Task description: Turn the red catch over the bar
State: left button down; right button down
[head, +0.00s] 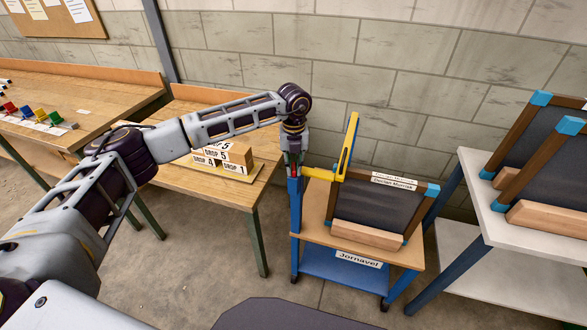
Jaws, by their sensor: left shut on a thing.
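My left gripper (293,163) points down at the top of a blue post (296,220) at the left of a small trolley. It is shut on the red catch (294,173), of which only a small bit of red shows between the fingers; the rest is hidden. A yellow bar (347,150) rises steeply just right of the gripper, with a short yellow arm (320,174) running left from its foot toward the post top. I cannot tell whether the catch lies over the bar. My right gripper is not in view.
The trolley (318,215) carries a framed dark panel (375,207) and a wooden block (366,236). A wooden table (190,178) with labelled blocks (225,157) stands left. A pale table (475,180) with similar frames stands right. A block wall is behind.

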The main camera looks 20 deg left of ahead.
pick_arm(q)
jog(key=shift+m+b, duration=0.3)
jog(key=shift+m, duration=0.4)
jog(key=shift+m+b, duration=0.3)
jog(key=shift+m, duration=1.1)
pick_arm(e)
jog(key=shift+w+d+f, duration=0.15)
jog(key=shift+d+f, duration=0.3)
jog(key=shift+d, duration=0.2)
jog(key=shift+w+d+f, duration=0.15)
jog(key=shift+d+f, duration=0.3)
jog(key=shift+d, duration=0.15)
pick_arm(q)
jog(key=shift+r, duration=0.1)
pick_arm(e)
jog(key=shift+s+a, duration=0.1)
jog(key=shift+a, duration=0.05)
pick_arm(q)
jog(key=c, duration=1.4)
grip_release()
jog(key=shift+c, duration=0.2)
